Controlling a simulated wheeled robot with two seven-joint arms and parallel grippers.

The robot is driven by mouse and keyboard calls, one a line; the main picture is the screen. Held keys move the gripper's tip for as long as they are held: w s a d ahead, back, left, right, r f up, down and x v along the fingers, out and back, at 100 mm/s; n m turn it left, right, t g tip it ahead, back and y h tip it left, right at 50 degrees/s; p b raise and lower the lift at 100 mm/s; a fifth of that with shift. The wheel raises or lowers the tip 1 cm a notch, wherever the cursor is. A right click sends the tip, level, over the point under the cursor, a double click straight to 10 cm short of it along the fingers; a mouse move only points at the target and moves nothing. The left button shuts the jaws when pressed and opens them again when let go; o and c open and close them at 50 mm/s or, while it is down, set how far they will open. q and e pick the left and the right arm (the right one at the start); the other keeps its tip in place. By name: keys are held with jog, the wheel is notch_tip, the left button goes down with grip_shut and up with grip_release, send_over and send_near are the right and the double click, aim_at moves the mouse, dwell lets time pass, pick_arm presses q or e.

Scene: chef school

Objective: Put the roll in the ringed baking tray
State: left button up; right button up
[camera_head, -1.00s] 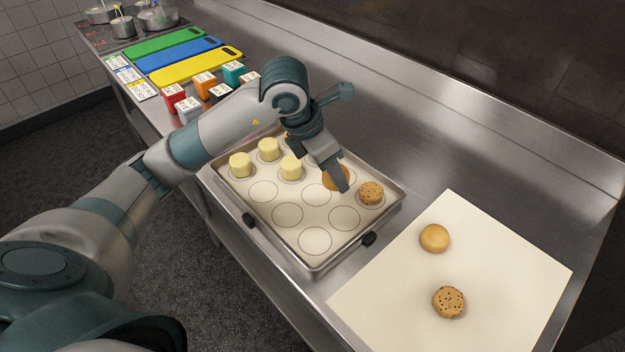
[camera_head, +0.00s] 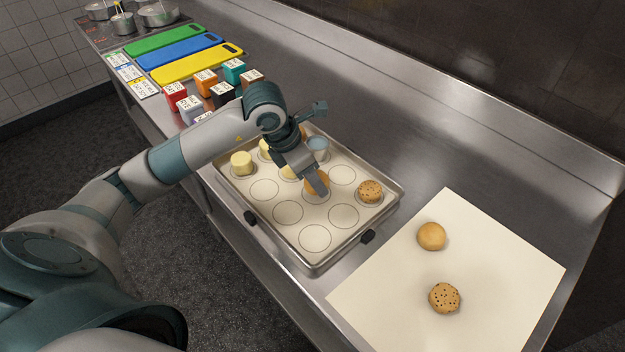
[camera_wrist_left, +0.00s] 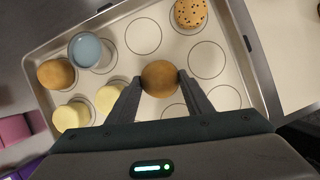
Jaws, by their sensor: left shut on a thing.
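My left gripper (camera_head: 316,186) is shut on a plain brown roll (camera_wrist_left: 160,78), its fingers on either side of the roll in the left wrist view. In the head view the roll is partly hidden by the gripper and shows over the middle of the ringed baking tray (camera_head: 385,213). I cannot tell whether it touches the tray. A seeded roll (camera_head: 370,190) sits in a ring at the tray's right. Yellow cylinders (camera_head: 242,162), a blue round piece (camera_head: 318,146) and another brown roll (camera_wrist_left: 56,73) stand in rings toward the far left. My right gripper is not in view.
A pale sheet (camera_head: 500,260) at the right holds a plain roll (camera_head: 431,236) and a seeded roll (camera_head: 445,298). Several rings at the tray's front and right are empty. Coloured boxes (camera_head: 206,82) and cutting boards (camera_head: 197,66) lie beyond the tray.

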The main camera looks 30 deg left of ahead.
pick_arm(q)
jog(key=shift+f, duration=1)
jog(key=shift+f, duration=0.15)
jog(key=o, duration=1)
jog(key=shift+o, duration=0.2)
